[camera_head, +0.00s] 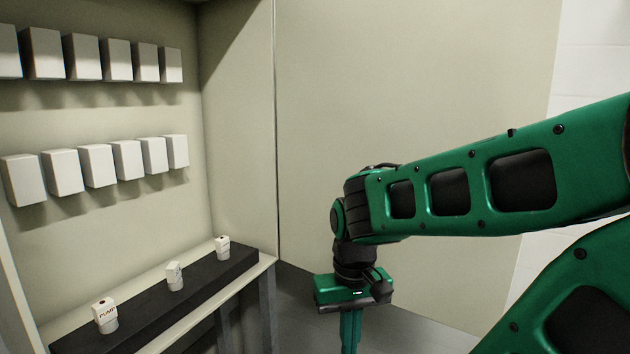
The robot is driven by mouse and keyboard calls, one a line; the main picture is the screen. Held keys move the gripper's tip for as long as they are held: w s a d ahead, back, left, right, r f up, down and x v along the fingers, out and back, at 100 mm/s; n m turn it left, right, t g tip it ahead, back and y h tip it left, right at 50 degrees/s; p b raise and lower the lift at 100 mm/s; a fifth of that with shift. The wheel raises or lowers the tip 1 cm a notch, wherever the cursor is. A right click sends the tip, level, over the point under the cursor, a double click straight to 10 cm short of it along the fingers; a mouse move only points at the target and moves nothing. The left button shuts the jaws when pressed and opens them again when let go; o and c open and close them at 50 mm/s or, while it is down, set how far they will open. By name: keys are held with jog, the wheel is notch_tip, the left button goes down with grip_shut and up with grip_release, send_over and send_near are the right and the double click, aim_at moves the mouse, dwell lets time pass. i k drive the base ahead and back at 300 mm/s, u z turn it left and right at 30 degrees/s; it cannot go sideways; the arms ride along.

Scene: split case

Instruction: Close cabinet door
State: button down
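The cabinet door (400,90) is a large pale beige panel, standing open to the right of the cabinet. Its left edge meets the cabinet's right side wall (238,120) at a vertical seam. The open cabinet fills the left of the head view. My gripper (351,335) points down in front of the lower part of the door. Its fingers run off the bottom of the frame, so their tips and opening are hidden. I cannot tell whether it touches the door.
Inside the cabinet, two rows of white boxes (96,165) are fixed to the back wall. A black ledge (142,298) below carries three small white switches, one labelled PUMP (105,315). Grey floor (300,290) shows under the door. A white wall (595,60) stands at the far right.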

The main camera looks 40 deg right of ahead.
aim_at(360, 84)
jog(key=u, duration=0.15)
jog(key=k, duration=1.25)
jog(key=z, duration=0.35)
